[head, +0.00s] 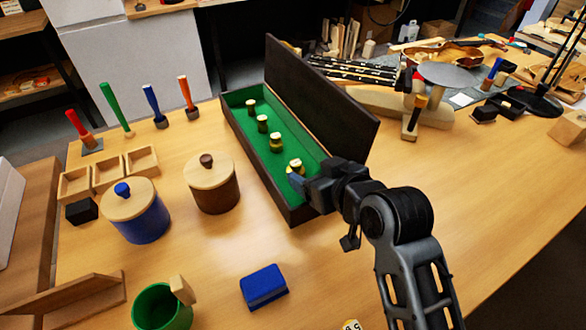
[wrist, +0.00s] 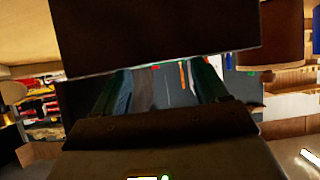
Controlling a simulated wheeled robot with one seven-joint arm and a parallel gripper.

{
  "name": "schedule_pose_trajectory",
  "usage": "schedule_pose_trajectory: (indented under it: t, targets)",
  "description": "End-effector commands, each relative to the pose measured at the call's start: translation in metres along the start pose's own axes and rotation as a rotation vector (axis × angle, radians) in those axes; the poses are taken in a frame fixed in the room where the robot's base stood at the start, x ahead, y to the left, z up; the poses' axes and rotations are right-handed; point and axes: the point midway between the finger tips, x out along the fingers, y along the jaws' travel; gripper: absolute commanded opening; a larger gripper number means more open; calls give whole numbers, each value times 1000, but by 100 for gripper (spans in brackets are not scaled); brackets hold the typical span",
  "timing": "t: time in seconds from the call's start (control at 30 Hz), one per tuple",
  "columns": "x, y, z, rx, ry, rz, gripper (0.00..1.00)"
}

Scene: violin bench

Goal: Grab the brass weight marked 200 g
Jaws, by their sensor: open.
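A long dark box (head: 240,133) with a green lining stands on the bench, its lid (head: 320,95) open. My gripper (head: 297,182) is open at the box's near end, right by the nearest weight. Whether it touches or straddles that weight is hidden. In the wrist view, no weight shows clearly.
The upright lid rises close to my arm. Left of the box stand a brown lidded pot (head: 214,190) and a blue lidded pot (head: 140,218). A blue block (head: 264,287) and a green cup (head: 160,308) lie nearer. The bench right of my arm is largely clear.

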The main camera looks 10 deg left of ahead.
Motion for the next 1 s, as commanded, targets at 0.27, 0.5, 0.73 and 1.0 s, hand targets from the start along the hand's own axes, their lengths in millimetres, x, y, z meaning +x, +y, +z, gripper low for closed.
schedule_pose_trajectory:
  t: [0.27, 0.5, 0.73, 1.0]
  targets:
    - [30, -2, 0, -1, -1, 0, 73]
    - [60, -4, 1, -2, 0, 1, 73]
    - [64, -4, 2, -1, 1, 1, 73]
    - [64, -4, 2, 0, 1, 1, 55]
